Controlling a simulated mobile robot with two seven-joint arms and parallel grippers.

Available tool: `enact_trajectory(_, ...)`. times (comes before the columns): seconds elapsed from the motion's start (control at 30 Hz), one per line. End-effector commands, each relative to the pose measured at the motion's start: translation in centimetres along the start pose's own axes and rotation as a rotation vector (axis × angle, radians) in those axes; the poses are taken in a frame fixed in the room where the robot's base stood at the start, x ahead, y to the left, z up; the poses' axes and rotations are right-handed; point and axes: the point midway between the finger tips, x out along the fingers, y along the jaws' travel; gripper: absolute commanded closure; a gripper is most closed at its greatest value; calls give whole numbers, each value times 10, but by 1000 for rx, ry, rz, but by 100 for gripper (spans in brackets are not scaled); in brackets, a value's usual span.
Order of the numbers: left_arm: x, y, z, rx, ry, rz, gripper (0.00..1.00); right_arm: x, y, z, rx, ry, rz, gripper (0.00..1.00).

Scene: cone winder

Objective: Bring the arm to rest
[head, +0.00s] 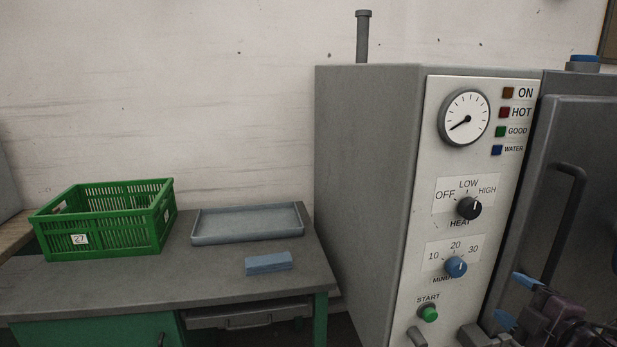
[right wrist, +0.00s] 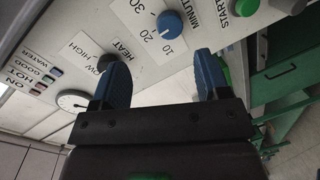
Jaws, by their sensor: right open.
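My right gripper (head: 514,301) is at the lower right of the head view, in front of the grey machine door and to the right of the control panel (head: 418,240). Its two blue fingers stand apart with nothing between them. In the right wrist view the open fingers (right wrist: 160,82) show against the panel; I cannot tell any contact with it. My left gripper is not in view.
The panel carries a gauge (head: 464,117), a black heat knob (head: 469,208), a blue minutes knob (head: 456,267) and a green start button (head: 428,313). A door handle (head: 568,215) stands out near my gripper. A green crate (head: 105,222), grey tray (head: 248,238) and blue-grey block (head: 268,263) rest on the left table.

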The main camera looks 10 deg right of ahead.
Motion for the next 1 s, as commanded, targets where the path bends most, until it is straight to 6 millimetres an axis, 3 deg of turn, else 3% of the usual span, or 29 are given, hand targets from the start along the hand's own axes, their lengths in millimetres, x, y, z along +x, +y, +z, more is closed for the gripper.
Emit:
enact_trajectory(0.1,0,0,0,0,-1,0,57,-7,-54,18,187,-47,-50,31)
enact_trajectory(0.3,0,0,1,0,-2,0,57,-28,-145,30,480,-130,-121,31)
enact_trajectory(0.6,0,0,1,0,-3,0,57,-75,-271,12,852,-274,-199,31)
enact_trajectory(0.8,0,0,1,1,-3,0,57,-106,-331,-15,1030,-367,-229,31)
enact_trajectory(1.0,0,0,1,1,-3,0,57,-124,-354,-30,1117,-419,-231,31)
